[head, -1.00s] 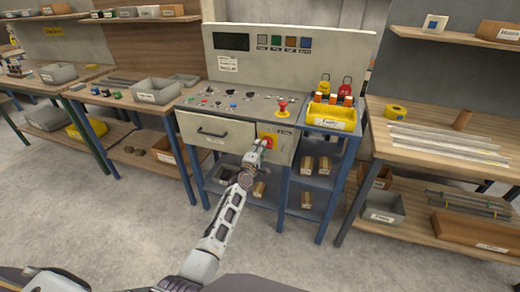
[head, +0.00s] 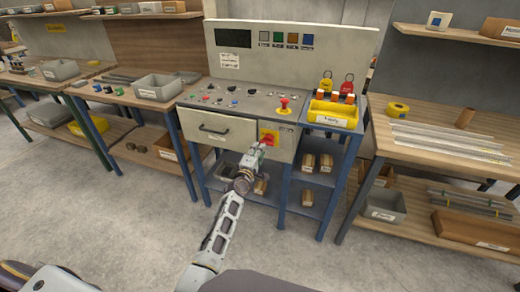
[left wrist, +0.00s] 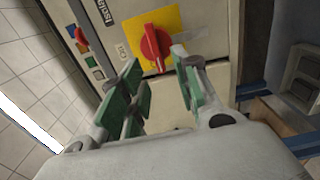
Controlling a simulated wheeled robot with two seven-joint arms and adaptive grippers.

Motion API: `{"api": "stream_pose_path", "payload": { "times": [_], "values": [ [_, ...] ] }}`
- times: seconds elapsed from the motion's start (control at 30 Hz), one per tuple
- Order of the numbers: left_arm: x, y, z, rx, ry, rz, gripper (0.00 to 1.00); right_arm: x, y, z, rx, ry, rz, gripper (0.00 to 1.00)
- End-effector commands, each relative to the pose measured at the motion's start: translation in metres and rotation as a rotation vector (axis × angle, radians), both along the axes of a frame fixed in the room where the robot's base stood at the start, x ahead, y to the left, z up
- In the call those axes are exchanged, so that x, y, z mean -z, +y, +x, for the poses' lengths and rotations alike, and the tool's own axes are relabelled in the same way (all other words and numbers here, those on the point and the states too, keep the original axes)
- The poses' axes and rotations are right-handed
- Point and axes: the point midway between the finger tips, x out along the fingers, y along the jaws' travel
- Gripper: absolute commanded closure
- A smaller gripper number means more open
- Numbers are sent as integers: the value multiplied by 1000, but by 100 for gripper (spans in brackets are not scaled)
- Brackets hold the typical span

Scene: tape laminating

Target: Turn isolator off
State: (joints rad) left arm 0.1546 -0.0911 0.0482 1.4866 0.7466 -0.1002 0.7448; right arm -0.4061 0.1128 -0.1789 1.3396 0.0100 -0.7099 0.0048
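The isolator is a red rotary handle (left wrist: 155,47) on a yellow plate (left wrist: 128,30), on the front of the grey control cabinet. In the head view the red handle (head: 268,140) sits at the right end of the cabinet front, beside the drawer. My left gripper (left wrist: 163,85) is open, with its green-padded fingers apart and nothing between them. Its fingertips are just in front of and slightly below the handle; I cannot tell whether they touch it. In the head view the left gripper (head: 257,152) covers part of the yellow plate. My right gripper is not in view.
The panel top carries several buttons and a red emergency stop (head: 284,103). A yellow bin (head: 331,114) stands on the blue stand at the right. A drawer handle (head: 213,129) sticks out left of the isolator. Open floor lies in front.

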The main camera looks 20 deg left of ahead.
Motion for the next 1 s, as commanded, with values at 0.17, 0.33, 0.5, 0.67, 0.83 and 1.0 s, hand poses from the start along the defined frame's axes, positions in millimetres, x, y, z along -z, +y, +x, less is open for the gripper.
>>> {"api": "stream_pose_path", "payload": {
  "times": [0.17, 0.33, 0.5, 0.67, 0.83, 1.0],
  "values": [
    [1, 1, -16, -1, 0, -1, 69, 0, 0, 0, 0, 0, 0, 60],
    [1, 1, -26, -1, 1, -1, 69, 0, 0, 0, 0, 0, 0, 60],
    [0, 1, -30, -1, 0, -1, 69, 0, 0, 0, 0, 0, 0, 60],
    [0, 1, -31, -1, 0, -1, 69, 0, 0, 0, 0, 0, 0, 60],
    [0, 1, -31, -1, 0, -1, 69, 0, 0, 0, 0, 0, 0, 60],
    [0, 1, -31, 0, 1, 0, 69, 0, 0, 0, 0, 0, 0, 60]
  ]
}}
